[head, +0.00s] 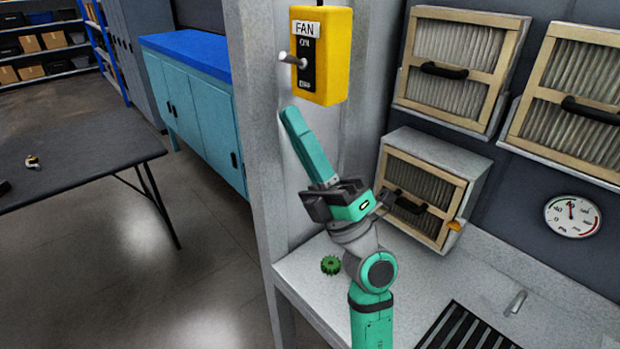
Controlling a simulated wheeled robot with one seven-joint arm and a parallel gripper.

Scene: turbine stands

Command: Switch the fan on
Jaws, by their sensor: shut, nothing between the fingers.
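The yellow fan switch box (336,62) is mounted on a grey post at the top centre. It has a FAN label, ON marked above and OFF below on a black plate. Its grey lever (292,59) sticks out to the left from the plate; I cannot tell for certain which position it is in. My gripper (290,112) is shut and empty, its teal fingers pointing up and left. In the picture the fingertips are below the lever, with a visible gap between them.
Framed filters with black handles (456,67) line the wall on the right. A gauge (573,216) is at the far right. A green gear (331,265) lies on the grey bench (500,262) below my gripper. A dark table (75,170) stands at left.

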